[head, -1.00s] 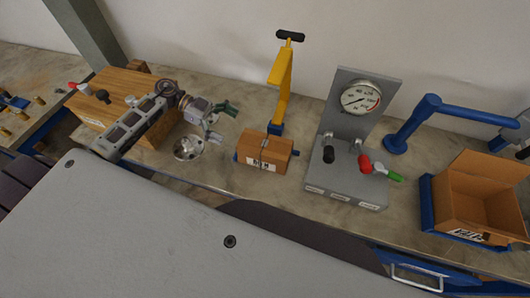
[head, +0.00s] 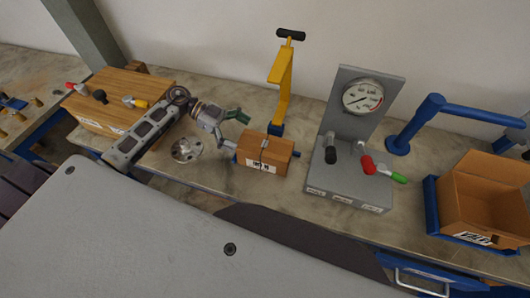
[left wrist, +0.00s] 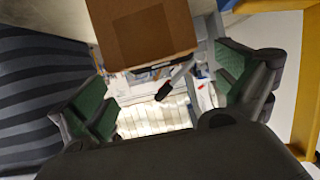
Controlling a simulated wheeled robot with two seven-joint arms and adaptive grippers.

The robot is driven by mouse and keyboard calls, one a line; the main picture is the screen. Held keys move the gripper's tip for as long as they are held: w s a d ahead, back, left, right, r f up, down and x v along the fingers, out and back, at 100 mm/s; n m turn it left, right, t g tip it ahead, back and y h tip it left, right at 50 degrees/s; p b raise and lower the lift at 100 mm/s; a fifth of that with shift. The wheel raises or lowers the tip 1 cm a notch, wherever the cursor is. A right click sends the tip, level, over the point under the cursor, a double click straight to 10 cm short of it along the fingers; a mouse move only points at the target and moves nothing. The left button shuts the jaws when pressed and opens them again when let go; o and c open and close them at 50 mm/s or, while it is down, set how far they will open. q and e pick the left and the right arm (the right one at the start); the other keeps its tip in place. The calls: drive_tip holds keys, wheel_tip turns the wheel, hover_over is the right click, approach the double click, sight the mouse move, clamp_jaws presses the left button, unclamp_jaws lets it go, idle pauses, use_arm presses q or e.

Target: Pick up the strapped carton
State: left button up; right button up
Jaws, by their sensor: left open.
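The strapped carton (head: 277,154) is a small brown box with a dark strap over its top and a white label on its front. It sits on the bench in the head view. My left gripper (head: 237,133) is open at the carton's left end, its two fingers spread toward it. In the left wrist view, a brown carton face (left wrist: 145,30) shows at the top, between and beyond the green-padded fingers (left wrist: 168,90). I cannot tell whether the fingers touch it. My right gripper is not in view.
A yellow post (head: 283,85) stands just behind the carton. A grey gauge stand (head: 345,180) is to its right, and an open brown box (head: 485,205) in a blue tray is farther right. A metal flange (head: 187,150) lies left. A large wooden box (head: 150,90) stands behind my left arm.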

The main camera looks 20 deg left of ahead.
sight(256, 142)
use_arm(q)
drive_tip(key=shift+b+x, duration=1.1)
drive_tip(key=shift+x, duration=0.35)
drive_tip(key=shift+b+x, duration=0.65)
drive_tip(key=shift+x, duration=0.5)
drive_tip(key=shift+s, duration=0.15)
drive_tip(key=c, duration=1)
drive_tip(key=shift+r, duration=0.1)
drive_tip(key=c, duration=1)
drive_tip(key=shift+r+p, duration=0.15)
drive_tip(key=shift+p, duration=0.15)
